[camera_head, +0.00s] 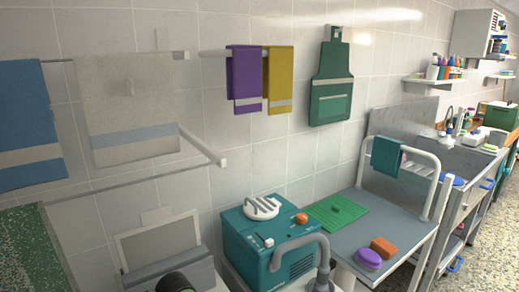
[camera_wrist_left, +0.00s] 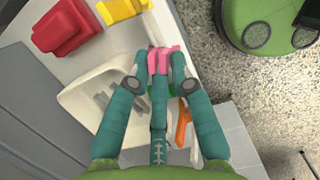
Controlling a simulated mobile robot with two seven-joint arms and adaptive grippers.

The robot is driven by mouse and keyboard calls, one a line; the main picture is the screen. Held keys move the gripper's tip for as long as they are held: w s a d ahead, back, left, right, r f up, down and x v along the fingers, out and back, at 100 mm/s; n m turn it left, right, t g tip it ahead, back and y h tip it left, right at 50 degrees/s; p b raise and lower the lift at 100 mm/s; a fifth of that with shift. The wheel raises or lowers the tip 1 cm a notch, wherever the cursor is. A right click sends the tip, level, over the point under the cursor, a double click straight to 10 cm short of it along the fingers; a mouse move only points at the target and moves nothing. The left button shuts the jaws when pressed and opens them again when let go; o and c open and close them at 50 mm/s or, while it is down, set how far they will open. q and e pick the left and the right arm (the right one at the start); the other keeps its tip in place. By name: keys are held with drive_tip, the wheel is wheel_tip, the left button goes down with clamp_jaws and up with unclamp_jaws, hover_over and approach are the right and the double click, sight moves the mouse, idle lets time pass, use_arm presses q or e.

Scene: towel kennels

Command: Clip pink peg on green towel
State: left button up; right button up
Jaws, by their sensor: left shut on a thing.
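The pink peg (camera_wrist_left: 163,60) is held between the teal fingertips of my left gripper (camera_wrist_left: 160,68) in the left wrist view. The fingers are shut on it and hide part of it. A small dull green towel (camera_head: 387,157) hangs over the white rail of the trolley at the right of the head view. Neither my left gripper nor the pink peg can be made out in the head view, so their distance from the towel cannot be told. My right gripper is not in view.
In the left wrist view, a white bin (camera_wrist_left: 80,100) lies beside the fingers, with red (camera_wrist_left: 65,27) and yellow (camera_wrist_left: 122,8) objects above and an orange object (camera_wrist_left: 183,122) close right. In the head view, a teal machine (camera_head: 268,250) stands left of the trolley top (camera_head: 375,232).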

use_arm(q)
drive_tip(key=shift+r, duration=0.1)
clamp_jaws()
drive_tip(key=shift+a+r+p, duration=0.15)
drive_tip(key=shift+r+p, duration=0.3)
drive_tip(key=p+v, duration=0.4)
drive_tip(key=v, duration=0.2)
drive_tip(key=shift+r, duration=0.2)
